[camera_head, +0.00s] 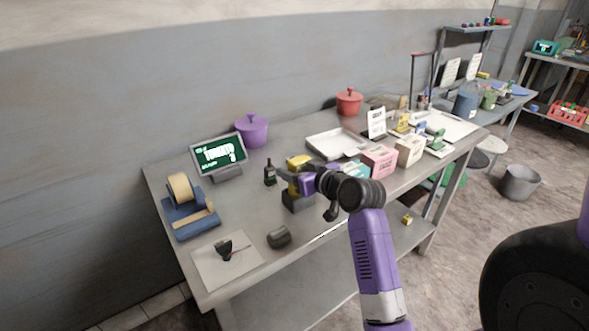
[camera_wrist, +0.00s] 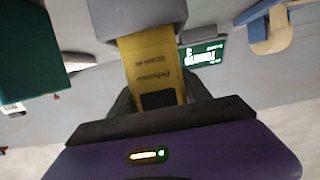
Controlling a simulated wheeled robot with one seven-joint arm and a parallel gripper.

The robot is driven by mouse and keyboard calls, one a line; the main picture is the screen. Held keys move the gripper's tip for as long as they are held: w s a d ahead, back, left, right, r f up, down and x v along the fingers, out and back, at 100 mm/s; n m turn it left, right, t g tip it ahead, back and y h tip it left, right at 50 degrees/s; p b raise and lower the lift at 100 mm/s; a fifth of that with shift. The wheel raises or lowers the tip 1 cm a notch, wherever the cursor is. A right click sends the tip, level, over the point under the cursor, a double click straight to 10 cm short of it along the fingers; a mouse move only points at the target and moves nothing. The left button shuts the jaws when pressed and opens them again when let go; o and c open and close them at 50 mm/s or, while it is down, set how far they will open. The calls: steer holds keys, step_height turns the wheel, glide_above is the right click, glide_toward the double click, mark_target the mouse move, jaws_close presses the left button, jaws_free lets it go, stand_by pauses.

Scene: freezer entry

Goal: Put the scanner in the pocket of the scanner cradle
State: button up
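The yellow scanner (camera_head: 299,161) is upright at the middle of the table, with my purple gripper (camera_head: 306,184) around it. In the wrist view the scanner's yellow body (camera_wrist: 152,66), with dark lettering and a black patch, sits between the fingers of my gripper (camera_wrist: 158,98), which look shut on it. The dark grey scanner cradle (camera_head: 297,201) stands directly below the scanner. In the wrist view a grey block, which looks like the cradle (camera_wrist: 138,14), covers the scanner's far end. How deep the scanner sits in the pocket is hidden.
A black bottle (camera_head: 270,173) and a display (camera_head: 219,154) stand to the left, with a tape dispenser (camera_head: 188,208) beyond. A dark grey piece (camera_head: 278,237) lies near the front edge. Cartons (camera_head: 380,161) stand close on the right, by a metal tray (camera_head: 335,143).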

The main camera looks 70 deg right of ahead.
steer(key=shift+o, duration=1.3)
steer(key=shift+r, duration=0.15)
steer(key=v, duration=1.2)
steer(key=shift+y, duration=0.5)
steer(key=a+f, duration=0.2)
steer(key=w+a+f, duration=0.1)
steer(key=a+f, duration=0.1)
steer(key=a, duration=0.1)
steer(key=w+a+f+b, duration=0.1)
steer(key=a+f, duration=0.1)
steer(key=a, duration=0.1)
steer(key=shift+w+f, duration=0.1)
steer(key=shift+f, duration=0.05)
steer(key=s+a+f+n+t+y, duration=0.1)
steer(key=s+a+f, duration=0.2)
steer(key=a, duration=0.7)
steer(key=s+a+f+n+y, duration=0.2)
steer(key=s+a+f, duration=0.15)
steer(key=a, duration=0.65)
steer(key=s+a+r+n+t+y, duration=0.1)
steer(key=s+a+r+n+y, duration=0.2)
steer(key=s+a, duration=0.5)
steer(key=shift+s+a+y, duration=0.25)
steer(key=shift+s+y, duration=0.1)
steer(key=shift+y, duration=0.05)
